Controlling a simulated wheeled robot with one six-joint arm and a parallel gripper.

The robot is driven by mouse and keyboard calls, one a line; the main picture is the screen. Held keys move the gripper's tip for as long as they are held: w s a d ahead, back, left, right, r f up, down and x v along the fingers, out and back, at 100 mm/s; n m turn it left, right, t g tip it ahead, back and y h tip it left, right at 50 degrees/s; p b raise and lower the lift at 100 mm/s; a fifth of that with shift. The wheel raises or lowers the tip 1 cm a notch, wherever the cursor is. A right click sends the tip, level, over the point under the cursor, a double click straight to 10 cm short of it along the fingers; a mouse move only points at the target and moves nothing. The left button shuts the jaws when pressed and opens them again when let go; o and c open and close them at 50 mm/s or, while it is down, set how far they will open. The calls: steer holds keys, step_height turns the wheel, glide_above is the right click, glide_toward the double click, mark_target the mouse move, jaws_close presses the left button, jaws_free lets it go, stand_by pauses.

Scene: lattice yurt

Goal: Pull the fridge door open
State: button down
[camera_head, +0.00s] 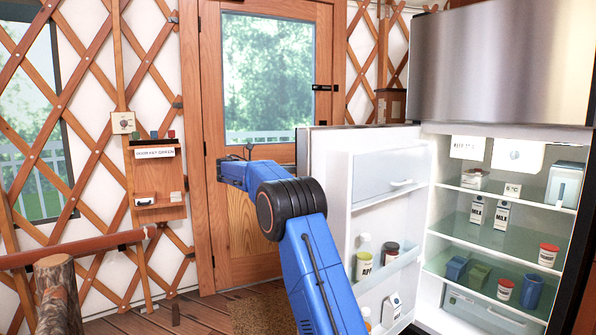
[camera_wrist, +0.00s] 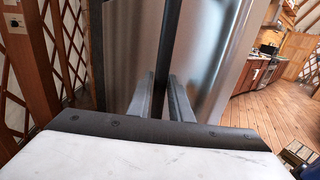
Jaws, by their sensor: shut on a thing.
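The lower fridge door (camera_head: 335,180) stands swung wide open to the left, its white inner side and shelves facing my head camera. The fridge interior (camera_head: 500,235) shows, with cartons, jars and boxes on its shelves. In the wrist view, the door's brushed steel outer face (camera_wrist: 220,35) fills the middle. A dark upright door handle (camera_wrist: 169,40) runs between the two fingers of my gripper (camera_wrist: 163,92), which is shut on it. In the head view my blue arm reaches to the door's outer side, and the fingers are hidden there.
The upper steel fridge door (camera_head: 500,65) is closed. A wooden door (camera_head: 245,235) with a window stands behind my arm. A small wall shelf (camera_head: 158,190) and a log post (camera_head: 58,295) are at the left. Wooden floor (camera_wrist: 265,110) is clear at the right in the wrist view.

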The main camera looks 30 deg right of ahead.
steer(key=shift+w, duration=0.2)
steer(key=c, duration=1.6)
jaws_free()
step_height(320, 180, up, 10)
steer(key=shift+w, duration=0.2)
